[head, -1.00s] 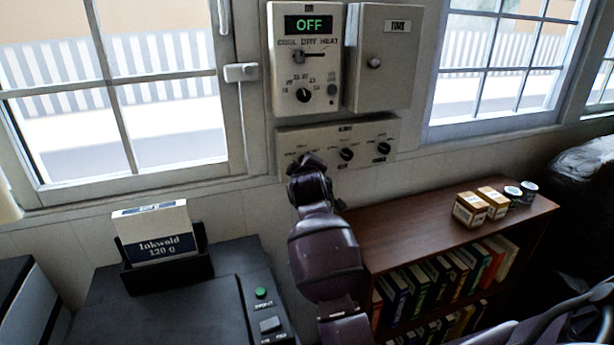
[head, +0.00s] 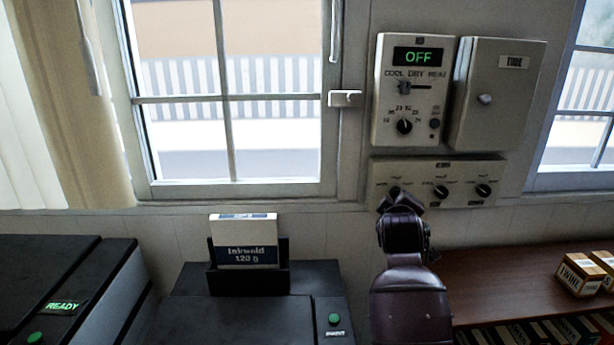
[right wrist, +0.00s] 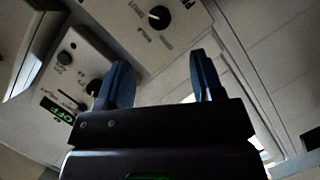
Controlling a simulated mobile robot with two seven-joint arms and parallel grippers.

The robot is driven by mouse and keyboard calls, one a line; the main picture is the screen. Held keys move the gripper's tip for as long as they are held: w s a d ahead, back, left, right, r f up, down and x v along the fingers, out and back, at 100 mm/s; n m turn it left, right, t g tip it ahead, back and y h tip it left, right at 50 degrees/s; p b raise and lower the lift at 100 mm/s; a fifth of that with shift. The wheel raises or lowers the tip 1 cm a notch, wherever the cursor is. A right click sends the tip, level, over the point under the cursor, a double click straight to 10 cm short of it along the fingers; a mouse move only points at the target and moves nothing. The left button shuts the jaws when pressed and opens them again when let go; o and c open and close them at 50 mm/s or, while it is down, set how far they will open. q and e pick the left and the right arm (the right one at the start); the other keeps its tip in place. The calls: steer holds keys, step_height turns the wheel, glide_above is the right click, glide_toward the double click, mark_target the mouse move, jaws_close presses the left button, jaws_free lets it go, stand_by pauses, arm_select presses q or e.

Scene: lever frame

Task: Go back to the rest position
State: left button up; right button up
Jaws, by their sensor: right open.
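My right gripper (right wrist: 160,85) is open and empty in the right wrist view, its two dark fingers apart. In the head view my right arm rises from the bottom, and its gripper end (head: 400,200) is in front of the lower left of the three-knob panel (head: 465,170). The arm hides part of that panel. The thermostat panel (head: 415,60) above reads OFF, with its slider and a dial. Panels with black knobs also show in the right wrist view (right wrist: 140,30). My left gripper is not in view.
A wooden shelf (head: 500,275) with boxes (head: 580,275) and books stands at right. A dark machine (head: 185,310) holding an Inkwold box (head: 245,240) is left of my arm. Another machine (head: 62,295) shows READY. A closed grey cabinet (head: 497,95) and windows are on the wall.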

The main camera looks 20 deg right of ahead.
steer(key=s+a+f+m+y, duration=0.1)
steer(key=s+a+f+y, duration=0.1)
steer(key=s+f, duration=0.55)
steer(key=s+a+f+y+b, duration=0.15)
steer(key=s+f, duration=0.35)
steer(key=f, duration=0.6)
steer(key=s+a+f+m+y, duration=0.1)
steer(key=s+a+f+y, duration=0.15)
steer(key=s+f, duration=0.55)
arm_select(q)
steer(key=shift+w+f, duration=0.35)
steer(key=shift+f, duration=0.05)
arm_select(e)
steer(key=s+a+f+m+g+y, duration=0.1)
steer(key=s+a+f, duration=0.3)
steer(key=s+f, duration=0.4)
steer(key=shift+s+m+y, duration=0.4)
steer(key=shift+s+m, duration=0.4)
steer(key=shift+s, duration=0.1)
steer(key=shift+w, duration=0.1)
